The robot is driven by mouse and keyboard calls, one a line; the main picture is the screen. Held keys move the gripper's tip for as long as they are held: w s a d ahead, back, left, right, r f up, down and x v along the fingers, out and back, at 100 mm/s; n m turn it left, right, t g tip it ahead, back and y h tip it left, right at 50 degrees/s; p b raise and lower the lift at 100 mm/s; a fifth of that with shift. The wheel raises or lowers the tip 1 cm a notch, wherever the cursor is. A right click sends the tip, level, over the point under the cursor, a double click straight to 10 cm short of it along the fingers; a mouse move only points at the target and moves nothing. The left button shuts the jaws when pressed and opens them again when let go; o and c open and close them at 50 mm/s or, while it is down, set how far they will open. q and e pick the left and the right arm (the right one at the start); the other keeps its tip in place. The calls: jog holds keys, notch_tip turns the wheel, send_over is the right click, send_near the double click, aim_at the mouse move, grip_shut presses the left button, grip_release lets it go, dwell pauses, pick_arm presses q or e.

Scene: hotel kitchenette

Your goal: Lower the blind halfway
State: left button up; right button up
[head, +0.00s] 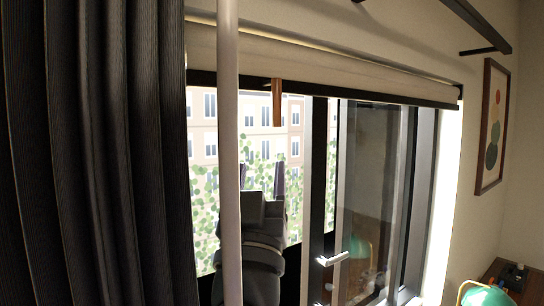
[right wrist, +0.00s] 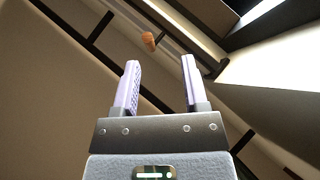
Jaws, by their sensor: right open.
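The cream roller blind (head: 320,68) is rolled up near the top of the window, with a dark bottom bar (head: 370,96). A copper-brown pull (head: 277,102) hangs from the bar left of the window's middle. My right gripper (head: 262,180) is upright below the pull, open and empty, with a clear gap between its fingertips and the pull. In the right wrist view the open fingers (right wrist: 160,80) point up, and the orange-brown pull (right wrist: 149,40) shows beyond them, apart from both. My left gripper is not in view.
A dark curtain (head: 95,150) fills the left side. A pale vertical pole (head: 229,150) stands in front of the window. A window handle (head: 333,258) sticks out low on the frame. A framed picture (head: 492,125) hangs at right; a green lamp (head: 486,295) is at bottom right.

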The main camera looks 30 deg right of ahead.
aim_at(277, 107)
jog(key=w+d+r+p, duration=0.1)
jog(key=r, duration=0.2)
jog(key=w+d+r+m+h+p, duration=0.1)
jog(key=r+p, duration=0.1)
jog(key=r, duration=0.1)
jog(key=d+r+m+g+h+p, duration=0.1)
jog(key=d+r+p, duration=0.1)
jog(key=shift+w+d+r, duration=0.1)
jog(key=shift+w+r, duration=0.3)
jog(key=shift+w+d+r, duration=0.2)
jog(key=shift+w, duration=0.1)
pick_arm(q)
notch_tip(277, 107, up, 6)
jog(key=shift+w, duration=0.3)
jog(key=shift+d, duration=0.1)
pick_arm(e)
grip_shut()
